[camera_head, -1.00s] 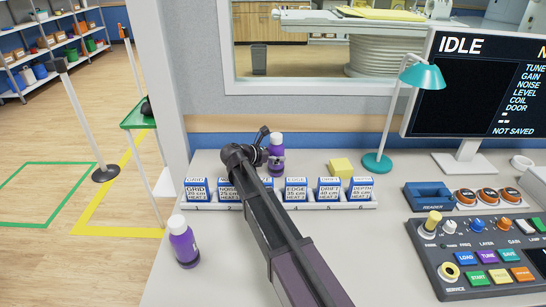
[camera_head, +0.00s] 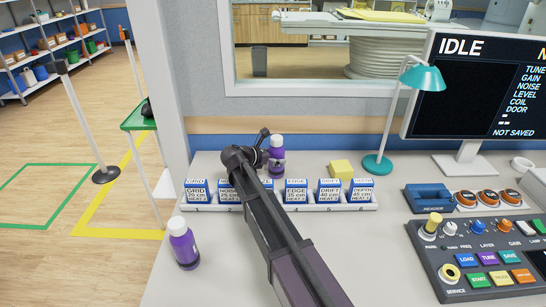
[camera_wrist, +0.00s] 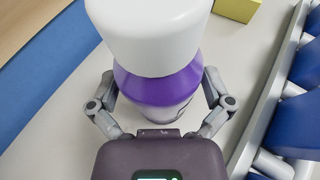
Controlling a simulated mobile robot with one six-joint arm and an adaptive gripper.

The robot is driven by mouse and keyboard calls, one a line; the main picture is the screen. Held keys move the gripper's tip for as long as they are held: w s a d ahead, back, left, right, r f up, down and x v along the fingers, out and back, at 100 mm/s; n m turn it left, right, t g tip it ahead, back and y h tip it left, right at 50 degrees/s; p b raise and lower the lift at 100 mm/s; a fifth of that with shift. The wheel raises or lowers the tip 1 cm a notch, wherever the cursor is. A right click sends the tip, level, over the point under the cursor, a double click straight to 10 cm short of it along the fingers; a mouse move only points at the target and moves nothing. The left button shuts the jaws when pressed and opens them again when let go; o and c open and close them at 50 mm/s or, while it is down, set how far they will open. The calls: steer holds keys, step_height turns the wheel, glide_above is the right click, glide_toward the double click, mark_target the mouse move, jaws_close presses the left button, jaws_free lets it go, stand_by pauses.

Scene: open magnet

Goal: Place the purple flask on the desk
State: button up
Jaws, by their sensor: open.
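One purple flask (camera_head: 276,158) is upright at the back of the desk (camera_head: 230,265), just behind the row of boxes. In the wrist view this flask (camera_wrist: 157,83) shows a large white cap and a purple shoulder, seen from above. My gripper (camera_head: 264,150) is beside it at the back; in the wrist view my gripper's fingers (camera_wrist: 158,108) are spread on both sides of the flask, open. Whether they touch it is unclear, and its base is partly hidden. A second purple flask (camera_head: 184,243) with a white cap stands upright at the desk's front left.
A rack (camera_head: 345,206) of several labelled blue-and-white boxes lies in front of the back flask. A yellow block (camera_head: 341,169) and a teal lamp (camera_head: 378,162) stand to its right. A control panel (camera_head: 480,262) and monitor (camera_head: 468,90) fill the right side.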

steer(key=p+v, duration=0.4)
steer(key=v, duration=0.8)
steer(key=shift+r, duration=0.1)
steer(key=shift+r+p, duration=0.1)
steer(key=shift+p, duration=0.25)
